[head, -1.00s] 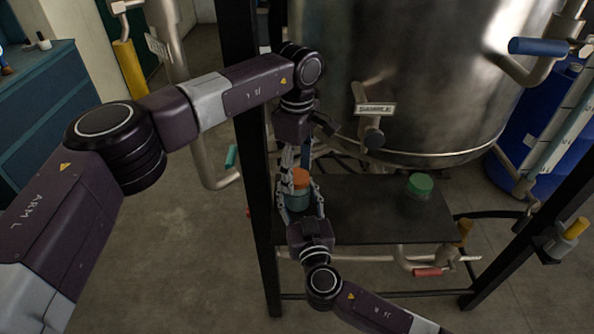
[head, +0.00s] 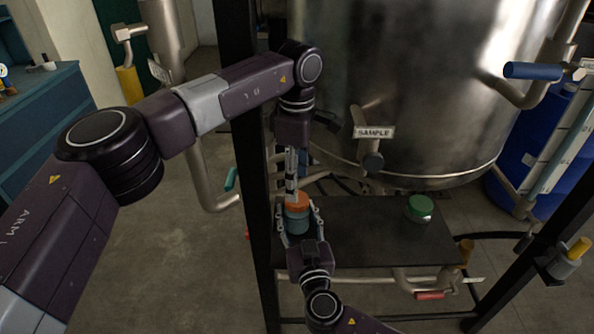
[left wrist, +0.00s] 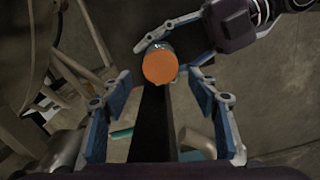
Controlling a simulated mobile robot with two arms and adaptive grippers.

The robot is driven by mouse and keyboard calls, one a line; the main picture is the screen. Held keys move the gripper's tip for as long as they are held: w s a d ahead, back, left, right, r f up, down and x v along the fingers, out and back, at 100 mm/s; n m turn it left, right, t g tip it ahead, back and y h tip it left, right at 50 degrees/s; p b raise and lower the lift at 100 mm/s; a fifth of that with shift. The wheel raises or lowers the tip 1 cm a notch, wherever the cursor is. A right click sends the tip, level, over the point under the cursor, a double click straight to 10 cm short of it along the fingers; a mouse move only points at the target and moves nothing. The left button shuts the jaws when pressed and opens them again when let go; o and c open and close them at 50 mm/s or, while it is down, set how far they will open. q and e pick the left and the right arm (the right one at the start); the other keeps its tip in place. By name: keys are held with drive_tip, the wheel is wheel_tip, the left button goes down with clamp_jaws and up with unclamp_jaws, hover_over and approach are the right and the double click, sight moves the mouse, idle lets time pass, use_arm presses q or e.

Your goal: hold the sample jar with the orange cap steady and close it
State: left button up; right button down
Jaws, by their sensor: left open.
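The sample jar (head: 297,222) has a blue-teal body and stands upright at the left end of the dark shelf (head: 365,235). Its orange cap (head: 298,202) sits on its top; I cannot tell how tightly. In the left wrist view the cap (left wrist: 160,67) shows from above as a round orange disc. My right gripper (head: 299,212) comes from the front, with a finger on each side of the jar body, closed on it. My left gripper (head: 291,195) points down from above the cap. Its fingers (left wrist: 163,78) are apart on either side of the cap, with gaps.
A green-capped jar (head: 420,208) stands at the right of the shelf. A black frame post (head: 256,190) rises close to the left of the jar. The big steel vessel (head: 430,90) with its SAMPLE valve (head: 373,160) hangs behind. The middle of the shelf is clear.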

sight(297, 214)
use_arm(q)
drive_tip(key=n, duration=0.2)
drive_tip(key=r+n, duration=0.1)
drive_tip(key=n, duration=0.5)
drive_tip(key=shift+r, duration=0.25)
drive_tip(key=n, duration=0.2)
drive_tip(key=r+n, duration=0.1)
drive_tip(key=n, duration=0.1)
drive_tip(key=shift+n, duration=0.3)
drive_tip(key=n, duration=0.4)
drive_tip(key=shift+r, duration=0.3)
drive_tip(key=shift+f, duration=4.05)
